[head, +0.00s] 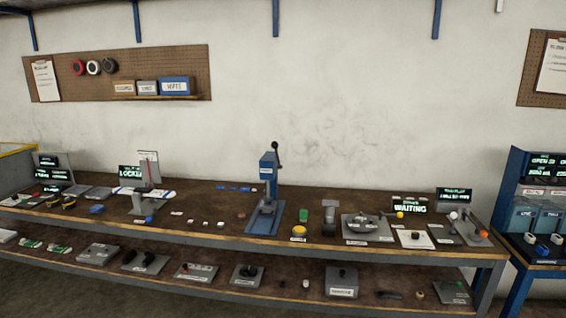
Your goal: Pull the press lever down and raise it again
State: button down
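The press (268,190) stands on the bench top near the middle of the head view. It has a blue-grey column on a blue base plate. Its black lever (277,153) rises from the right side of the column, with a dark knob at the upper end. The lever stands about upright. Nothing is seen touching it. My gripper is not in view.
The long brown bench (180,215) holds many small devices on its top and lower shelf. A yellow button (299,231) and a green block (303,214) stand right of the press. A grey fixture (368,228) is farther right. A blue cabinet (540,215) stands at the right edge.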

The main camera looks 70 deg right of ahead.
aim_at(274, 145)
jog(key=k, duration=1.05)
jog(key=z, duration=0.55)
jog(key=i, duration=2.05)
jog(key=u, duration=0.3)
